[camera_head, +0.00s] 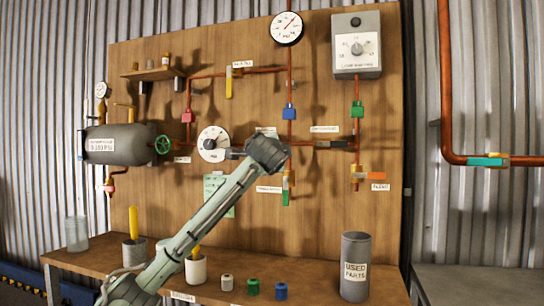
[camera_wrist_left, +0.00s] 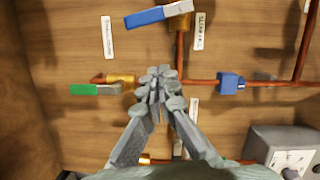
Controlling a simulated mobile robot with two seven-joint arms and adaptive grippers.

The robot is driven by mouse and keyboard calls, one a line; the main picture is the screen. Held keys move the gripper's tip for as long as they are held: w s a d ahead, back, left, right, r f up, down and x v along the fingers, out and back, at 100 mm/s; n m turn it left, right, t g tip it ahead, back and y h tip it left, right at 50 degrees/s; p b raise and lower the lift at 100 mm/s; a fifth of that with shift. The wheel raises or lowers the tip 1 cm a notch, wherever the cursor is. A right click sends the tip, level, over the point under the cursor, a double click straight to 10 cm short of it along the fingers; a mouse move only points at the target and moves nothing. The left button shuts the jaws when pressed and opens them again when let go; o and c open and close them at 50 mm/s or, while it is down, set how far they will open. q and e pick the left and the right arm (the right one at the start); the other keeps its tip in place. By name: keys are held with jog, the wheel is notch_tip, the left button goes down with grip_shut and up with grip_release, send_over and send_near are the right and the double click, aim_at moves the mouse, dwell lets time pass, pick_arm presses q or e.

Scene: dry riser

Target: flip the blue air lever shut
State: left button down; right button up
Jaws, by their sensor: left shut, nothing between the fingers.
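The blue air lever (camera_wrist_left: 150,17) shows at the top of the left wrist view. It has a blue grip and a grey end, and lies roughly across the copper pipe (camera_wrist_left: 180,55) at a brass valve (camera_wrist_left: 180,22). In the head view I cannot make it out; my left gripper (camera_head: 272,150) and arm cover that area. My left gripper (camera_wrist_left: 158,80) is shut and empty in front of the pipe junction, apart from the blue lever. My right gripper is in neither view.
A green-gripped lever (camera_wrist_left: 88,90) is left of my fingertips in the wrist view. A blue fitting (camera_wrist_left: 230,83) sits on the pipe to the right. The dial box (camera_head: 357,45) and gauge (camera_head: 287,28) are higher up. A used-parts can (camera_head: 355,265) stands on the bench.

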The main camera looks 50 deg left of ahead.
pick_arm(q)
jog(key=v, duration=0.7)
jog(key=shift+s+b, duration=0.25)
jog(key=shift+b, duration=0.15)
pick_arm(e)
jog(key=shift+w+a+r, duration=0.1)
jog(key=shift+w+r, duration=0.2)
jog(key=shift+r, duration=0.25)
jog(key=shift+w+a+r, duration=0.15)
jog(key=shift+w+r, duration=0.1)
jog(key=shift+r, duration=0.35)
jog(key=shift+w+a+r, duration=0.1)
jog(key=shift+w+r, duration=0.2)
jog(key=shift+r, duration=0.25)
pick_arm(q)
jog(key=shift+f, duration=0.1)
